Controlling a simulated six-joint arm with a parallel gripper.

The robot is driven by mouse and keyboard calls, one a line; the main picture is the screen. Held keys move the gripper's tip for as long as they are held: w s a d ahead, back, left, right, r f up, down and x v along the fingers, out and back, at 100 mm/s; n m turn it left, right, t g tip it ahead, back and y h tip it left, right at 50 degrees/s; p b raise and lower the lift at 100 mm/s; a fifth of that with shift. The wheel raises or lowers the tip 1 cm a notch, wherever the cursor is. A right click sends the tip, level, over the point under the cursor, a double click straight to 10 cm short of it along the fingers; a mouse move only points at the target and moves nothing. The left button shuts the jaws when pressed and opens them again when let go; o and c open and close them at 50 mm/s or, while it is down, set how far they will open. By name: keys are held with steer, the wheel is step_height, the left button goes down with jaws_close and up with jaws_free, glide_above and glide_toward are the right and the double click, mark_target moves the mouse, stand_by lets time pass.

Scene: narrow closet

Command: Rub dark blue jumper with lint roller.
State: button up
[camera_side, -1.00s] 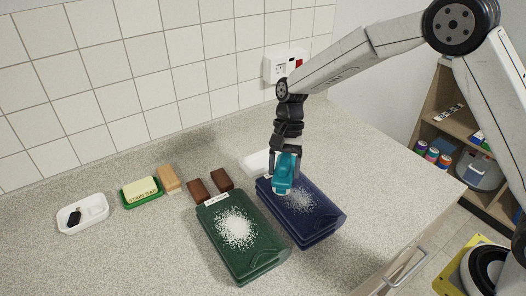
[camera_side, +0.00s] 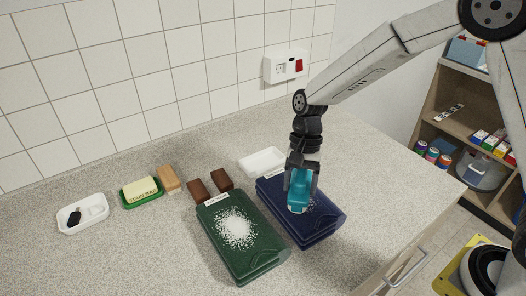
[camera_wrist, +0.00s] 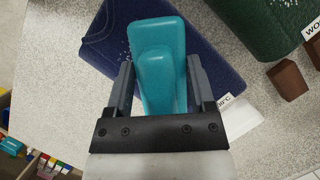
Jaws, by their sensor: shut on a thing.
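The folded dark blue jumper (camera_side: 322,222) lies on the counter, with a few pale specks near my gripper; it also shows in the wrist view (camera_wrist: 98,45). My gripper (camera_side: 301,183) is shut on the teal lint roller (camera_side: 299,195) and holds it on or just above the middle of the jumper. In the wrist view the lint roller (camera_wrist: 158,60) sits between the two fingers of my gripper (camera_wrist: 160,85). The roller's underside is hidden, so I cannot tell whether it touches the cloth.
A folded green jumper (camera_side: 254,262) with a large patch of white specks lies just left. Behind are two brown blocks (camera_side: 222,180), a white tray (camera_side: 262,162), a tan brush-like block (camera_side: 169,179), a soap dish (camera_side: 141,193) and a white dish (camera_side: 83,214). The counter at right is clear.

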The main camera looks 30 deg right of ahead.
mark_target(307, 201)
steer(key=s, duration=0.4)
steer(key=shift+s+a, duration=0.15)
steer(key=shift+s, duration=0.25)
steer(key=shift+w+a, duration=0.1)
steer(key=shift+a, duration=0.35)
steer(key=shift+w+a, duration=0.15)
steer(key=shift+w, duration=0.1)
steer(key=shift+w+d, duration=0.15)
steer(key=shift+w, duration=2.6)
steer(key=shift+w+d, duration=0.15)
steer(key=shift+w, duration=2.6)
steer(key=shift+s+a, duration=0.15)
steer(key=shift+s, duration=2.75)
steer(key=shift+s+a, duration=0.1)
steer(key=shift+s, duration=2.8)
steer(key=shift+w+r, duration=0.1)
steer(key=shift+r, duration=4.05)
